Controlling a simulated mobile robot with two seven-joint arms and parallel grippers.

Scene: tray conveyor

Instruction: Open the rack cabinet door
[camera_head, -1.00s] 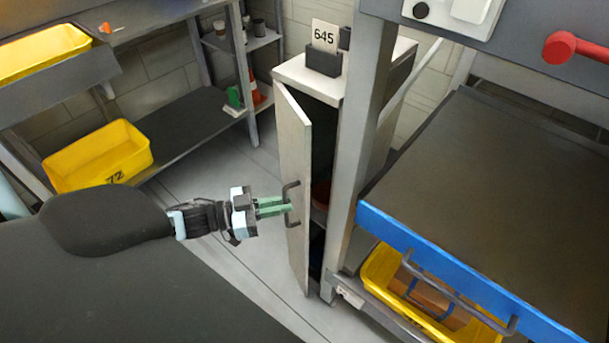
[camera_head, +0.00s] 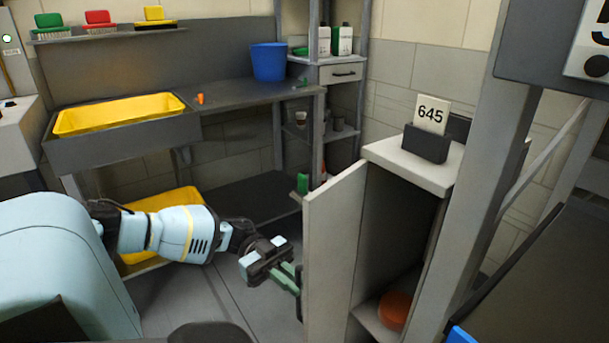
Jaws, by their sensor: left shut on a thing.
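The rack cabinet (camera_head: 412,164) is a narrow pale cabinet right of centre, with a 645 card in a dark holder on its top. Its door (camera_head: 335,250) stands well open, swung out toward the left, and the inside shows. My left gripper (camera_head: 288,278) is at the left side of the door, its green fingers shut on the dark door handle (camera_head: 299,280), which is mostly hidden by the fingers and the door edge. My right gripper is not in view.
An orange-red round object (camera_head: 395,309) lies inside the cabinet. A grey post (camera_head: 490,180) stands close on its right. A workbench with a yellow tray (camera_head: 118,113) and a blue bucket (camera_head: 269,62) is behind. Grey floor lies left of the door.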

